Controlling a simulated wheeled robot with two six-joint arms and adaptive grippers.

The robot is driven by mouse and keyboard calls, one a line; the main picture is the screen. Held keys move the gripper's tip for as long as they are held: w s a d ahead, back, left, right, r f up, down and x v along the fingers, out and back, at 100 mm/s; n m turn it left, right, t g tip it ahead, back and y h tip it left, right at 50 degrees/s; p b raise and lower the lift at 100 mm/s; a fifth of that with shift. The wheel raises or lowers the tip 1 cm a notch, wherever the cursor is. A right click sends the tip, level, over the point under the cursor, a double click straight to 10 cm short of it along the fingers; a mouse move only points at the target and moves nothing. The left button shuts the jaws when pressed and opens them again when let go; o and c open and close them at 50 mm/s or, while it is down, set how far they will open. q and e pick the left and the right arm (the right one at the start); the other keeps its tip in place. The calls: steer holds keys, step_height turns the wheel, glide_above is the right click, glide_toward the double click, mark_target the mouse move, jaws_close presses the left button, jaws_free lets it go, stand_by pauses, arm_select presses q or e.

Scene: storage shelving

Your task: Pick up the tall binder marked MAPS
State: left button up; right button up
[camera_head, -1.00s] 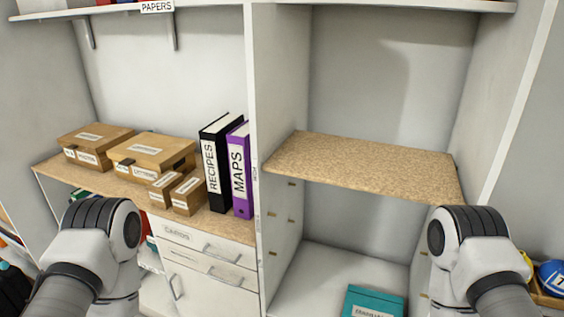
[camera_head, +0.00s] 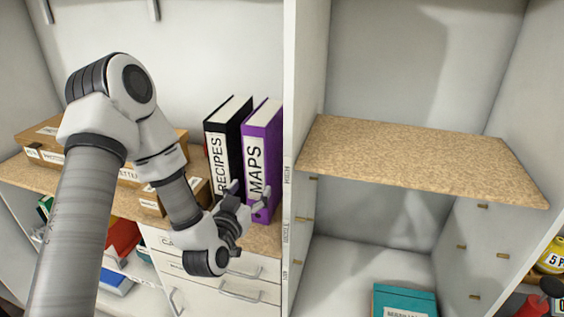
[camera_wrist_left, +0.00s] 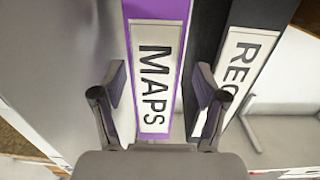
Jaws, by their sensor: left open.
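The tall purple MAPS binder (camera_head: 264,150) stands upright on the cork-topped shelf, against the white upright panel on its right. Its white label also shows in the left wrist view (camera_wrist_left: 155,85). The black RECIPES binder (camera_head: 226,140) stands directly to its left and shows at the right in the wrist view (camera_wrist_left: 240,60). My left gripper (camera_head: 252,198) is open in front of the lower part of the MAPS spine. In the wrist view its two fingers (camera_wrist_left: 160,85) lie on either side of the purple spine, with nothing visibly gripped. My right gripper is not in view.
Cardboard boxes (camera_head: 40,145) stand left of the binders, partly behind my left arm. Drawers (camera_head: 235,285) lie below the shelf. The white upright panel (camera_head: 291,120) stands close on the right. The cork shelf (camera_head: 420,165) beyond it is bare. A teal box (camera_head: 402,298) lies lower down.

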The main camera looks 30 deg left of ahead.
arm_select(q)
steer(key=shift+w+d+r, duration=0.15)
steer(key=shift+r, duration=0.35)
steer(key=shift+w+d+r, duration=0.1)
steer(key=shift+w+r, duration=0.05)
steer(key=shift+r, duration=0.3)
steer(key=p+x, duration=0.1)
steer(key=x, duration=0.1)
steer(key=p+x, duration=0.1)
steer(key=x, duration=0.1)
steer(key=p+x, duration=0.1)
steer(key=x, duration=0.1)
steer(key=shift+w+a+r, duration=0.2)
steer(key=shift+w+r, duration=0.1)
steer(key=shift+r, duration=0.05)
steer(key=shift+w+f, duration=0.1)
steer(key=shift+w, duration=0.2)
steer(key=c, duration=1.3)
